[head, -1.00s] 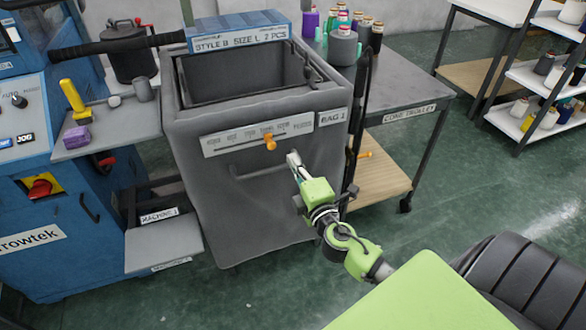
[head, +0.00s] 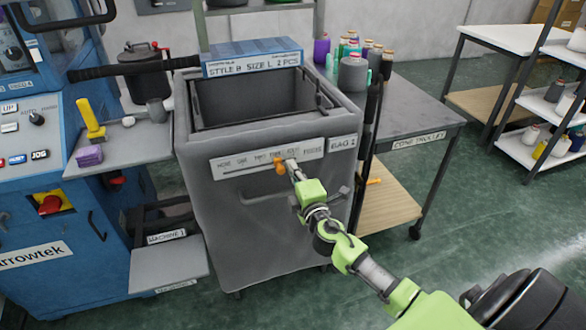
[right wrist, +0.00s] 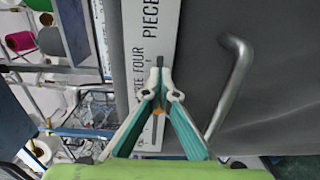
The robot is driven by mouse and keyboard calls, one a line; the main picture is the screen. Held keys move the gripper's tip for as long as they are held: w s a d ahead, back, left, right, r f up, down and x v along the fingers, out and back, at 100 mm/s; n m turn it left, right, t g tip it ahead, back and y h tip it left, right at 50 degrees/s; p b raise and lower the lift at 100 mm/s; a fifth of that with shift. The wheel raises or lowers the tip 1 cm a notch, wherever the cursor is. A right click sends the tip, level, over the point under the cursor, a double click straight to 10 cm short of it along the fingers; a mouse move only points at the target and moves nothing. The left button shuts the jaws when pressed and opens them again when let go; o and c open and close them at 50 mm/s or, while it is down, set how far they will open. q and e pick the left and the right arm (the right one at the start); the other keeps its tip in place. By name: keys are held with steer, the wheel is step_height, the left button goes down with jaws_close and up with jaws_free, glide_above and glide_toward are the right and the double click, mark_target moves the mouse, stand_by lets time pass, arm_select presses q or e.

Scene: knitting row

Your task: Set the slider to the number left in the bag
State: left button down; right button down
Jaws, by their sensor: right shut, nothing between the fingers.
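The grey bag (head: 250,225) stands open in the head view. Its label plate (head: 345,140) reads BAG 1. A pale number strip (head: 230,168) on its front runs from NONE to PIECES. The orange slider knob (head: 280,168) sits right of the strip's middle, around THREE. My right gripper (head: 291,163) is shut and empty, its tips at the strip just right of the knob; contact is unclear. In the right wrist view the closed fingers (right wrist: 160,70) point at the strip (right wrist: 142,50), and a bit of orange (right wrist: 158,111) shows between them. My left gripper is out of view.
A blue box (head: 252,58) labelled STYLE B SIZE L 2 PCS lies across the bag's back rim. The bag's floor is hidden. A bar handle (right wrist: 232,85) sticks out beside the strip. A blue machine (head: 50,240) stands left, a grey table (head: 410,115) with yarn cones right.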

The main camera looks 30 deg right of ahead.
mark_target(280, 172)
steer(key=shift+w+a, duration=0.2)
steer(key=shift+a, duration=0.65)
steer(key=shift+w+a, duration=0.2)
steer(key=shift+a, duration=0.6)
steer(key=shift+w+a, duration=0.2)
steer(key=shift+a, duration=0.65)
steer(key=shift+s+d, duration=0.15)
steer(key=shift+d, duration=0.5)
steer(key=shift+v, duration=1.85)
steer(key=v, duration=0.4)
steer(key=shift+s+a, duration=0.1)
steer(key=shift+s, duration=0.05)
